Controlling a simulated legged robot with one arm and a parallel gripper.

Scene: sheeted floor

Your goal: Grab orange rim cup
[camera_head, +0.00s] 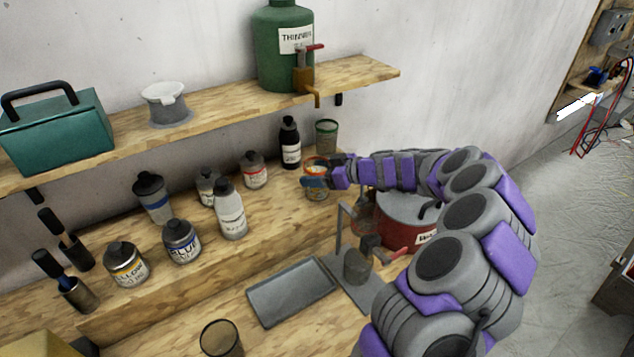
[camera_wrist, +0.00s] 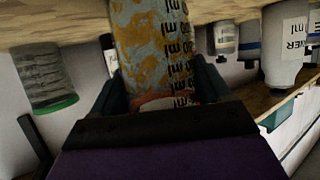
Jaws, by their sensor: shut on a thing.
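The orange rim cup (camera_head: 316,164) stands on the wooden ledge in the head view, partly hidden by my gripper. My gripper (camera_head: 314,181) reaches in from the right, and its fingers are at the cup's wall. In the wrist view, which looks upside down, the cup (camera_wrist: 150,45) is clear with orange stains and black "ml" marks. It sits between the two fingers (camera_wrist: 165,88), which are shut on it. Its orange rim shows at the lower end, near the gripper's body. I cannot tell whether the cup's base touches the ledge.
A green rim cup (camera_head: 327,136) stands just behind, and a black bottle (camera_head: 289,143) is to the left. Several paint jars and bottles stand further left. A red pot (camera_head: 405,213) is below my forearm. The upper shelf (camera_head: 365,76) with a green thinner jug (camera_head: 283,50) overhangs the ledge.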

